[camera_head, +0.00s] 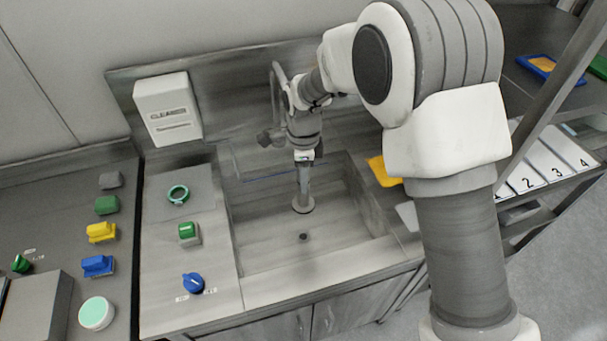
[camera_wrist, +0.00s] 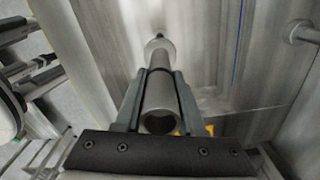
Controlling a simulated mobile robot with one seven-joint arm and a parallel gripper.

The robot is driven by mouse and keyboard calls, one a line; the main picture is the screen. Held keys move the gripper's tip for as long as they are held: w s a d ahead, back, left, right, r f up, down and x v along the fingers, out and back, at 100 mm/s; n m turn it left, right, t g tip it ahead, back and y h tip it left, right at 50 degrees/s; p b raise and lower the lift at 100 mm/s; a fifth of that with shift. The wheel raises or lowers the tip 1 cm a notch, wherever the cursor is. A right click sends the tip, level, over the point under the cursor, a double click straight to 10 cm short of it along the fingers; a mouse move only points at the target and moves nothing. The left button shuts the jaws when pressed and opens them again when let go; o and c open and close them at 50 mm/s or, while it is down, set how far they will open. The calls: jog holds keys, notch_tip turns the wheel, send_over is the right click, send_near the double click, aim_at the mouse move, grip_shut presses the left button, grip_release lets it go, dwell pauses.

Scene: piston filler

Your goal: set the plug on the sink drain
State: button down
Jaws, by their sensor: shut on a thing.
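The plug (camera_head: 304,203) is a grey tube with a wide round flange at its lower end. My gripper (camera_head: 304,158) is shut on its upper part, pointing down into the sink (camera_head: 262,250). In the wrist view the plug (camera_wrist: 159,98) lies between both fingers of my gripper (camera_wrist: 160,85), its flange at the far end. The drain (camera_head: 303,237) is a small dark hole in the sink floor. In the head view the flange appears above and behind the drain, apart from it. I cannot tell the flange's exact height over the floor.
The faucet (camera_head: 275,100) rises at the back of the sink, close to my arm. A yellow item (camera_head: 381,172) lies right of the sink.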

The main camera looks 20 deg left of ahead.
notch_tip(320, 180, down, 16)
jog(key=b, duration=1)
jog(key=shift+f+b, duration=0.25)
jog(key=shift+b, duration=0.1)
dwell(0.5)
jog(key=shift+f, duration=0.1)
dwell(1.3)
jog(key=shift+c, duration=2.2)
grip_release()
jog(key=shift+o, duration=0.4)
jog(key=shift+f, duration=0.1)
jog(key=o, duration=0.3)
jog(key=shift+r+p, duration=6.9)
jog(key=shift+r, duration=3.7)
